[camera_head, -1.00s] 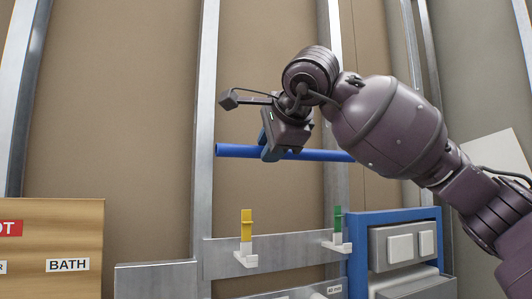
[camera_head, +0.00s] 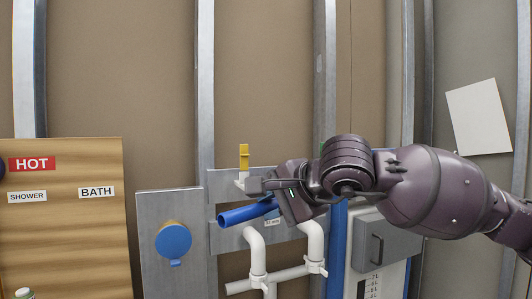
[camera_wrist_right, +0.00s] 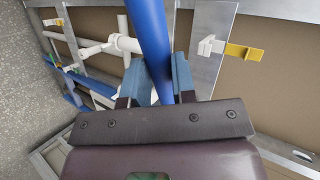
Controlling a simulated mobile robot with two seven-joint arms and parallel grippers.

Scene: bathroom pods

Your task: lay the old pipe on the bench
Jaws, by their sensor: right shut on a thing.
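The blue pipe (camera_head: 240,215) is in my right gripper (camera_head: 280,208), in front of the grey metal plate on the wall. Its open end points left toward the viewer in the head view; the rest is hidden behind my gripper. In the right wrist view the pipe (camera_wrist_right: 149,40) runs between the two blue fingers of my right gripper (camera_wrist_right: 160,85), which are shut on it. I cannot make out the bench in these frames. My left gripper is not in view.
A yellow clip (camera_head: 244,157) stands on the plate just above the pipe. White pipes (camera_head: 258,255) rise below it. A grey panel with a blue round cap (camera_head: 174,241) is left of it, beside a wooden board (camera_head: 75,240) with HOT, SHOWER and BATH labels. A blue-framed unit stands right.

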